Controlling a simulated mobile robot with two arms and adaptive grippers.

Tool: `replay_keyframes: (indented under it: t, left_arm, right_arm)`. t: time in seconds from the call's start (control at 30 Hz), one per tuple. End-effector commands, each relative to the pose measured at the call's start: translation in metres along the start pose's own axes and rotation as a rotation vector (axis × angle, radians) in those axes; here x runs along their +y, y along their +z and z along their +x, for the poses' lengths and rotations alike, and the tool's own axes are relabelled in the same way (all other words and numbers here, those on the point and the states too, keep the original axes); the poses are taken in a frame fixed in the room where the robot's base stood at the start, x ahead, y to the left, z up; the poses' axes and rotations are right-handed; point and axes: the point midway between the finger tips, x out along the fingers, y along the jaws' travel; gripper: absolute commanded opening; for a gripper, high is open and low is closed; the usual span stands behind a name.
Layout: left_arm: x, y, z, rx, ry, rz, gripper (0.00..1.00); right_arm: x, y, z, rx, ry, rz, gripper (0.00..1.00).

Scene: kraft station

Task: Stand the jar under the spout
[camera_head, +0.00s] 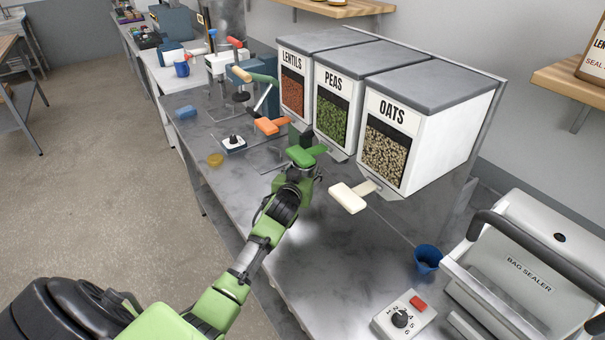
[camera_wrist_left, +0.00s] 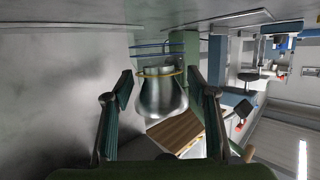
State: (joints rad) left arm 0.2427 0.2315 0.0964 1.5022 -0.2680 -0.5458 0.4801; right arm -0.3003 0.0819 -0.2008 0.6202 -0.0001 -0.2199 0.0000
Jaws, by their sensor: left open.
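My left gripper (camera_head: 302,172) is beside the green lever under the PEAS bin in the head view. In the left wrist view its two fingers (camera_wrist_left: 164,88) are apart, one on each side of a shiny grey jar-like vessel (camera_wrist_left: 162,98) with a yellow ring. It cannot be told whether either finger touches it. In the head view I cannot make out this vessel; the gripper and lever cover that spot. The PEAS spout, with its green lever (camera_head: 305,156), is partly hidden by my gripper. My right gripper is not in view.
LENTILS (camera_head: 292,86), PEAS (camera_head: 332,118) and OATS (camera_head: 386,152) bins line the wall. An orange lever (camera_head: 268,126) and a cream lever (camera_head: 348,197) flank the green one. A blue cup (camera_head: 427,258), control box (camera_head: 404,317) and bag sealer (camera_head: 530,262) stand to the right.

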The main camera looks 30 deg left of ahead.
Motion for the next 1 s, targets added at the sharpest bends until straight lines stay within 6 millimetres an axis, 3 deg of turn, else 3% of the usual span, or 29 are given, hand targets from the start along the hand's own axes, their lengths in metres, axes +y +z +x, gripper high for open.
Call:
replay_keyframes:
  t: [0.23, 0.7, 1.0]
  left_arm:
    - [0.000, 0.000, -0.021, 0.002, 0.001, 0.001, 0.53]
    - [0.000, 0.000, -0.101, 0.001, 0.001, -0.001, 0.53]
    - [0.000, -0.001, -0.120, 0.000, 0.000, 0.000, 0.53]
  right_arm:
    - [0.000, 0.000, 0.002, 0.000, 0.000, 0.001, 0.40]
    - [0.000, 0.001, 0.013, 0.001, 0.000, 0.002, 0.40]
    - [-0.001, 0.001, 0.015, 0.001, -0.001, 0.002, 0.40]
